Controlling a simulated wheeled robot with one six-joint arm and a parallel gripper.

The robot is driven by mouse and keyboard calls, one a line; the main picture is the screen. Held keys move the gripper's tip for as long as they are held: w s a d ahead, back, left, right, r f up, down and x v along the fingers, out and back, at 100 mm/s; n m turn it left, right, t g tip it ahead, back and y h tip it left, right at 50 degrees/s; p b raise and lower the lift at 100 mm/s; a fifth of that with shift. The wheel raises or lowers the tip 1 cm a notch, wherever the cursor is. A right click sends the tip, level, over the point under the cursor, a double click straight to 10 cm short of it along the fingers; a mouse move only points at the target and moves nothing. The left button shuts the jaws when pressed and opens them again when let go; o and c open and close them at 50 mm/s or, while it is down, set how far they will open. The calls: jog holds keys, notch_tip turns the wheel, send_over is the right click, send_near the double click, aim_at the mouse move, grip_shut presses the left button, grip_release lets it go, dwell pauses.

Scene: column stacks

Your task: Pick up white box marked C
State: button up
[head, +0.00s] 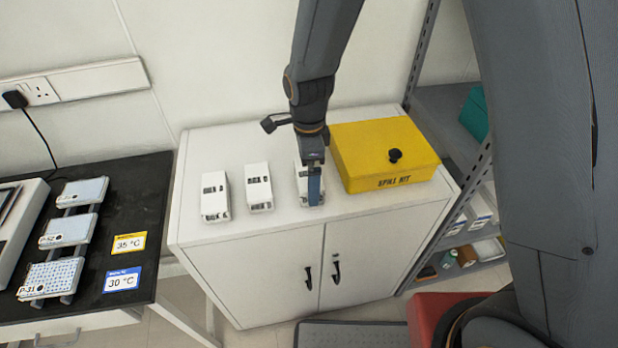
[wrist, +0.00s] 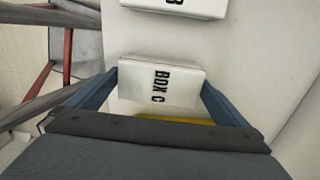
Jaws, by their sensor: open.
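The white box marked C (wrist: 150,84) lies between the two blue fingers of my gripper (wrist: 158,92) in the wrist view, its "BOX C" lettering facing the camera. The fingers are open, one on each side of the box. In the head view my gripper (head: 315,188) is over the rightmost white box (head: 301,176) on the white cabinet, and hides part of it. Whether the fingers touch the box I cannot tell.
Two similar white boxes, a middle one (head: 258,187) and a left one (head: 215,196), stand left on the cabinet top (head: 236,226). A yellow spill kit (head: 385,152) is close on the right. A black bench (head: 125,200) with plates stands at left.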

jog(key=shift+f, duration=0.25)
jog(key=shift+c, duration=0.3)
jog(key=c, duration=0.9)
jog(key=shift+o, duration=0.2)
jog(key=shift+r, duration=0.1)
